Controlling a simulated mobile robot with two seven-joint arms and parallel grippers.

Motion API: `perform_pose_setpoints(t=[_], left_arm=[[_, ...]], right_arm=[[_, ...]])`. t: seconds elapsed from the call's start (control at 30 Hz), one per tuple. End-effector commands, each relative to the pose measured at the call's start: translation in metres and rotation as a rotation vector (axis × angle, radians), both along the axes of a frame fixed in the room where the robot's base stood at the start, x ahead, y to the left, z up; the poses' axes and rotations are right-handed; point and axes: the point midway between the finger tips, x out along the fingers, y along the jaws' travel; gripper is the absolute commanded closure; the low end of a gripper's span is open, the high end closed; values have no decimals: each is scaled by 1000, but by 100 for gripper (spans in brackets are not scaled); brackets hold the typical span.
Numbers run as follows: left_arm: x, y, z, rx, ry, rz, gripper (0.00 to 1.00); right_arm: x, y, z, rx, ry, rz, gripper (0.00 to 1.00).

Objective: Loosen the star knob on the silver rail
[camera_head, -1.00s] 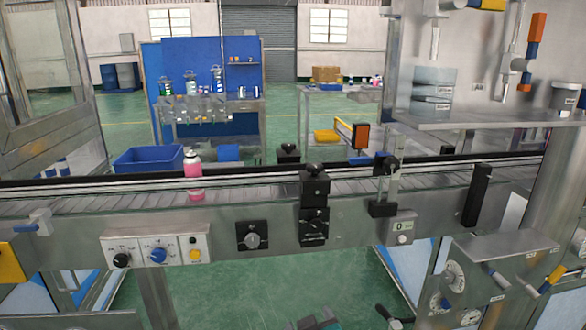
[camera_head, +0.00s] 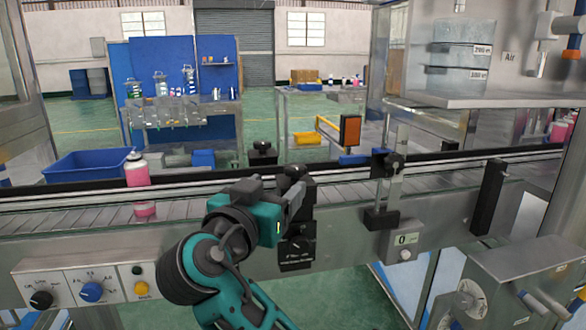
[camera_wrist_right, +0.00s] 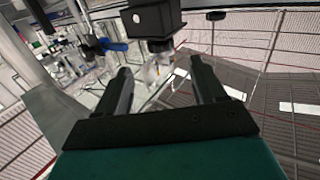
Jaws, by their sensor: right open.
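A black knob (camera_head: 295,172) sits on top of a black clamp block (camera_head: 302,220) at the near silver rail (camera_head: 345,178) of the conveyor. My right gripper (camera_head: 292,194) is at this block, its teal body and dark fingers covering part of it. In the right wrist view, which appears upside down, the knob (camera_wrist_right: 160,45) and its block (camera_wrist_right: 153,18) lie ahead of the open fingers (camera_wrist_right: 160,68). The knob lines up with the gap, with nothing visibly gripped. The knob's lobes are too small to make out. My left gripper is not in view.
A pink bottle (camera_head: 137,175) stands on the conveyor at left. A second black knob (camera_head: 388,162) is on an upright bracket to the right; another (camera_head: 262,150) is at the far rail. A control panel (camera_head: 88,285) is at front left. The conveyor between bottle and gripper is clear.

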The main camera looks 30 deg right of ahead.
Motion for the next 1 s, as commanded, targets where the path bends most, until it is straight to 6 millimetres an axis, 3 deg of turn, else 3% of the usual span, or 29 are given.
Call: perform_pose_setpoints(t=[0.3, 0.5, 0.9, 1.0], left_arm=[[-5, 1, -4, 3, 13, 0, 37], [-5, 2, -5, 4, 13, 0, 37], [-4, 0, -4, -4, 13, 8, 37], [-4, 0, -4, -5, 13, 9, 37]], right_arm=[[45, -51, 1, -6, 2, -3, 30], [62, -70, 0, -3, 2, 0, 30], [68, -76, 0, -1, 1, 2, 30], [68, -76, 0, -1, 1, 2, 38]])
